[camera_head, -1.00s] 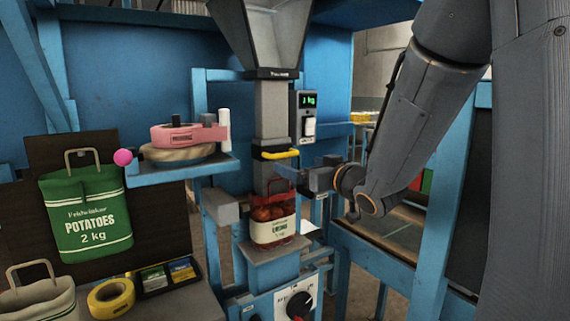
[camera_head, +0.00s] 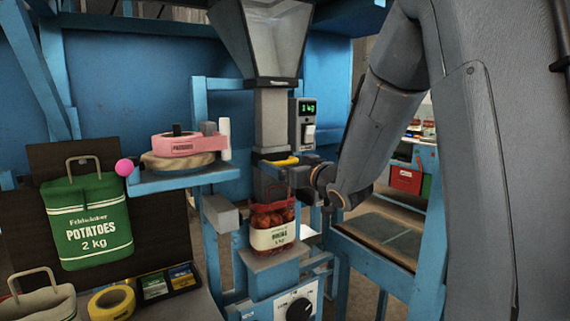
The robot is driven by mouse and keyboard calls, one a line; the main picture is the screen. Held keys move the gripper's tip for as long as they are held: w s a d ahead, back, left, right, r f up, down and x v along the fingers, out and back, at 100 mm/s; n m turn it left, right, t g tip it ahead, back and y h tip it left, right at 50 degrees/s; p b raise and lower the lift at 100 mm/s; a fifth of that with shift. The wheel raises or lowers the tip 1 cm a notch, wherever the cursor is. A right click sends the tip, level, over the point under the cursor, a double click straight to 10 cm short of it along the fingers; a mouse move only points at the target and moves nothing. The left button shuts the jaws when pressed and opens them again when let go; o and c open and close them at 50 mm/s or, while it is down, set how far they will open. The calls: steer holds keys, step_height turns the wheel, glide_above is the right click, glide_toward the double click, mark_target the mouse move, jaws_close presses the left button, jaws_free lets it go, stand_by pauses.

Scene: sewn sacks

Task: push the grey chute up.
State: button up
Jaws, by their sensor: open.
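The grey chute (camera_head: 272,118) hangs upright under the hopper, with a yellow handle (camera_head: 280,160) across its front. Its lower end comes down toward the mouth of a red net sack of onions (camera_head: 273,228) with a white label. The sack stands on a small grey platform (camera_head: 268,260). My gripper (camera_head: 274,172) is open and comes in from the right. It is at the chute's lower part, just below the yellow handle, and hides some of it. I cannot tell whether the fingers touch the chute.
A grey hopper (camera_head: 270,40) is above. A box with a green display (camera_head: 308,106) is close right of the chute. A blue shelf (camera_head: 190,178) with a pink tape roll (camera_head: 180,144) is at left. A green potato sack (camera_head: 88,220) hangs farther left.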

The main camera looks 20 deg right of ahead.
steer(key=shift+c, duration=0.5)
steer(key=c, duration=1.1)
step_height(320, 180, up, 17)
steer(key=p, duration=0.9)
steer(key=shift+f+p, duration=0.1)
steer(key=shift+p, duration=0.25)
steer(key=o, duration=1.2)
steer(key=shift+d, duration=0.1)
steer(key=shift+f, duration=0.1)
steer(key=b+v, duration=0.2)
steer(key=v, duration=0.5)
steer(key=shift+s, duration=0.35)
